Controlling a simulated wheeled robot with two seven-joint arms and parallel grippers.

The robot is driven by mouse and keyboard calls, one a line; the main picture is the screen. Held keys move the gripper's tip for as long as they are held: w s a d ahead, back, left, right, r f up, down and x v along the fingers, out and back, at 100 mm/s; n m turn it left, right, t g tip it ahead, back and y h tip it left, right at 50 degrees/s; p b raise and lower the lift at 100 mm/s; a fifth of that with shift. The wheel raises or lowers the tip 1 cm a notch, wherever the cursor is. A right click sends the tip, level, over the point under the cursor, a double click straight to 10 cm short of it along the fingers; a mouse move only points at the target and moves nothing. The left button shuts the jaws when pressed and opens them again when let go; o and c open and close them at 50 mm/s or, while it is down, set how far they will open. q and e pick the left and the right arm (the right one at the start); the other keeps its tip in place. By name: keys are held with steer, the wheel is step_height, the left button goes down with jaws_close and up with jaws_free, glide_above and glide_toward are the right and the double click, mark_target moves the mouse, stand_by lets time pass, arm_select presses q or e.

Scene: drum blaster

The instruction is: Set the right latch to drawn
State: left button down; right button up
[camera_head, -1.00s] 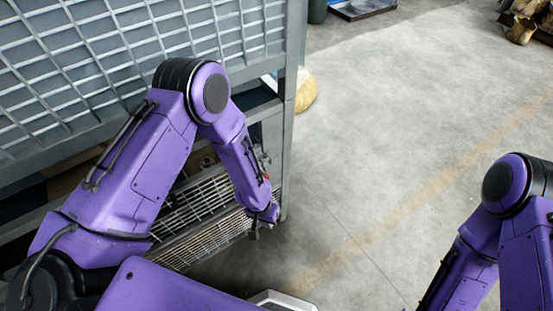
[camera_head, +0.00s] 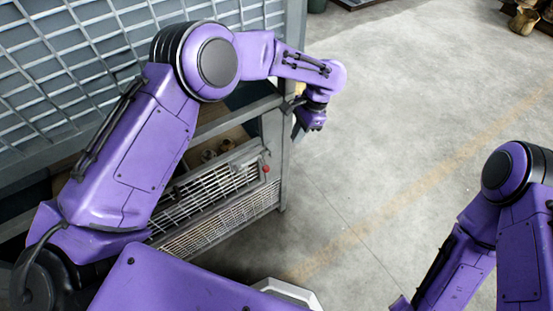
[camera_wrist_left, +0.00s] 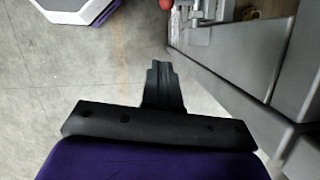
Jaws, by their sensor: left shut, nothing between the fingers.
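A red knob (camera_head: 266,168) shows at the right end of the mesh-fronted drawer, beside the grey corner post. In the left wrist view a red knob (camera_wrist_left: 166,4) is cut by the top edge, next to a pale metal fitting (camera_wrist_left: 192,14). I cannot tell which part is the right latch or how it is set. My left gripper (camera_head: 297,131) is beside the post, above and to the right of the knob, apart from it. Its dark fingers (camera_wrist_left: 160,76) are shut and empty in the left wrist view. My right gripper is not seen, only its arm.
The grey frame (camera_head: 274,135) carries a wire-mesh panel (camera_head: 70,60) above and mesh drawer fronts (camera_head: 215,220) below. Its post stands close to my left gripper. Open concrete floor (camera_head: 390,130) lies to the right. Bins and clutter (camera_head: 524,18) are far off.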

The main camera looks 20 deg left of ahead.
arm_select(q)
steer(key=s+a+f+p, duration=0.3)
steer(key=s+a+f, duration=0.1)
steer(key=f, duration=0.5)
steer(key=shift+s+a+f+p, duration=0.25)
steer(key=shift+a+f+p, duration=0.1)
steer(key=shift+a, duration=0.2)
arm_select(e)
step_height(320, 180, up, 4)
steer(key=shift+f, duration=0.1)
